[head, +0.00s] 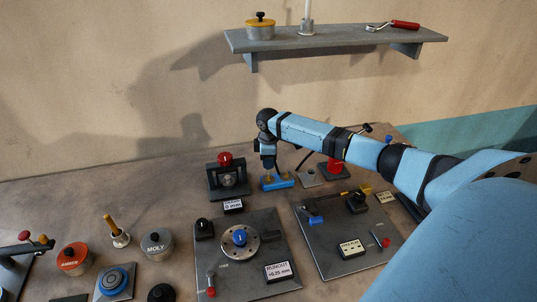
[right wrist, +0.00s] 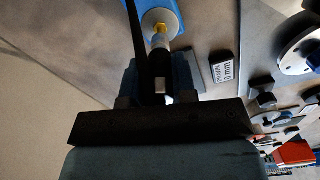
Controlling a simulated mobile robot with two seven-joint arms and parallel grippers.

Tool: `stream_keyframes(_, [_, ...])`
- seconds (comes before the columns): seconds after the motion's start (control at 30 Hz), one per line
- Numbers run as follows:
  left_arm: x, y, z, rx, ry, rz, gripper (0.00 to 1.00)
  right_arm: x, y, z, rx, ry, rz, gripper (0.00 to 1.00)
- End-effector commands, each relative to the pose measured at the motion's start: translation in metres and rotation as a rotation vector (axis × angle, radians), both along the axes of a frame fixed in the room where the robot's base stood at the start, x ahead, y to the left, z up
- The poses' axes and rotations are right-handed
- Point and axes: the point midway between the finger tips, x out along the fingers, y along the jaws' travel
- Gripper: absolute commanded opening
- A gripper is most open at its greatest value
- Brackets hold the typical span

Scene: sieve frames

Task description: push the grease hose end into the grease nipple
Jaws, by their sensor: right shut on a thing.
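The blue block (head: 279,184) with brass-yellow fittings stands at the back middle of the bench. My right gripper (head: 268,165) points down over its left end. In the right wrist view, the gripper (right wrist: 158,88) is shut on the grease hose end (right wrist: 158,66), a dark sleeve with a silver tip. The tip points at the yellow grease nipple (right wrist: 160,27), which sits on a pale round base on the blue block. Tip and nipple look lined up and very close; I cannot tell whether they touch. My left gripper is not in view.
A red-knobbed fixture (head: 227,183) stands left of the block. A red button (head: 335,168) and a grey plate (head: 310,178) are to its right. Two panels (head: 262,222) (head: 330,262) with dials lie in front. A shelf (head: 335,38) hangs above.

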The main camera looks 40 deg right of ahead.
Motion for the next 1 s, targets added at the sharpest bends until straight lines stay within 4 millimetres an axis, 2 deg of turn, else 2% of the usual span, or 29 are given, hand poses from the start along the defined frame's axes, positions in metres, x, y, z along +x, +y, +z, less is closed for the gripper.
stream_keyframes(0.33, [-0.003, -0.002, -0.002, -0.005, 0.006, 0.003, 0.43, 0.0, 0.0, -0.001, 0.0, 0.0, 0.0, 0.0])
stream_keyframes(0.97, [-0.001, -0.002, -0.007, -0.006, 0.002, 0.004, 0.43, 0.0, 0.0, -0.02, 0.001, 0.0, 0.0, 0.0])
stream_keyframes(1.0, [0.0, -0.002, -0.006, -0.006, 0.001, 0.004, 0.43, 0.0, 0.0, -0.02, 0.001, -0.001, 0.0, 0.28])
